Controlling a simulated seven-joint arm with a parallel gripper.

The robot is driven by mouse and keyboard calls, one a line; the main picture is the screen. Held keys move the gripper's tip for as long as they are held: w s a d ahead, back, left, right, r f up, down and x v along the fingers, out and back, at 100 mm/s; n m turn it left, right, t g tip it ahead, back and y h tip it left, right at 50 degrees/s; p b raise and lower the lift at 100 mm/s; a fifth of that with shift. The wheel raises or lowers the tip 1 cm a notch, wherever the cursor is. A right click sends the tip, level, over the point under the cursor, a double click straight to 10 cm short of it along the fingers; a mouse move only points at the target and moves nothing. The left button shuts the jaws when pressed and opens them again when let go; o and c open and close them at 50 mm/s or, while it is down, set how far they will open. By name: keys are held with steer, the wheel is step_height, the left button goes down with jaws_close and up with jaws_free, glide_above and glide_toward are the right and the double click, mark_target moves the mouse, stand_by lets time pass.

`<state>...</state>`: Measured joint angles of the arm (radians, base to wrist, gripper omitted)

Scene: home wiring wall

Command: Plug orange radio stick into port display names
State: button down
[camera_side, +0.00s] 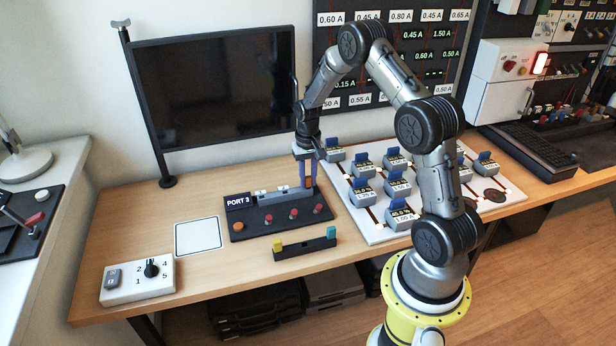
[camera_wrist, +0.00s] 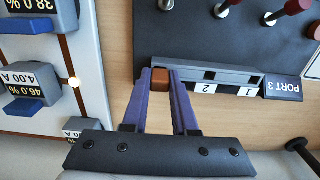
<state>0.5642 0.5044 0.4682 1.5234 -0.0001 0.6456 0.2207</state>
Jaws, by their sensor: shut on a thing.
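My gripper (camera_side: 308,180) is at the right end of the grey port block (camera_side: 270,193) on the dark panel. In the wrist view its purple fingers (camera_wrist: 160,84) are shut on the orange stick (camera_wrist: 160,75), which looks brownish-orange. The display (camera_side: 238,201) reads PORT 3; it also shows upside down in the wrist view (camera_wrist: 282,88). In the wrist view the port block (camera_wrist: 225,69) has labels 1 and 2 with dark openings above them. The stick is at the block's left end there, beyond label 2. The fingers hide that end, and I cannot tell whether the stick is seated.
A dark rack (camera_side: 305,245) in front of the panel holds a yellow and a teal stick. Several red-topped levers and an orange button stand on the panel (camera_side: 268,226). A white board with several grey modules (camera_side: 397,185) lies right. A monitor (camera_side: 220,90) stands behind.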

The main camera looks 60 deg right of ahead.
mark_target(308, 177)
steer(key=c, duration=0.6)
jaws_free()
steer(key=shift+r, duration=0.1)
step_height(308, 177, up, 14)
steer(key=shift+f, duration=0.2)
